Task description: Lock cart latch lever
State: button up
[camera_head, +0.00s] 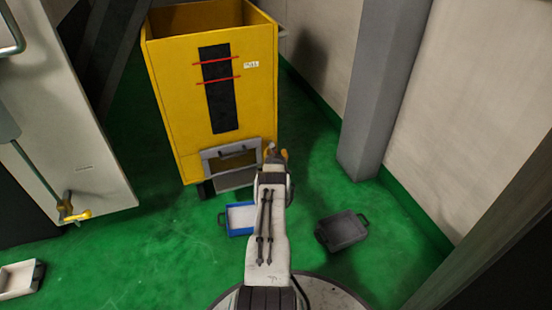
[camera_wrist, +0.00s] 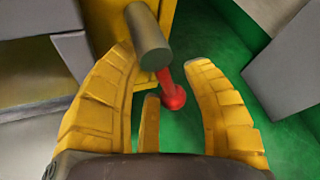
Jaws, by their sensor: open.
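The yellow cart (camera_head: 165,75) stands in the upper middle of the head view. In the wrist view its yellow corner (camera_wrist: 110,20) carries a grey cylinder (camera_wrist: 148,35) with a red, ball-ended lever (camera_wrist: 172,92), which I take to be the latch lever. The lever hangs downward, tilted slightly. My gripper (camera_head: 276,153) is at the cart's lower right corner. In the wrist view my gripper (camera_wrist: 160,62) has its yellow fingers spread, with the cylinder and lever showing between them. I cannot tell whether any finger touches them. The lever is hidden in the head view.
A grey-framed opening (camera_head: 234,158) is low on the cart front. A blue tray (camera_head: 240,219) and a dark tray (camera_head: 343,231) lie on the green floor (camera_head: 165,245). A grey pillar (camera_head: 380,90) stands right of the cart. A pale machine panel (camera_head: 75,110) is at left.

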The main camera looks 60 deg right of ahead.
jog(key=shift+d, duration=0.1)
dwell(0.3)
grip_shut()
dwell(0.4)
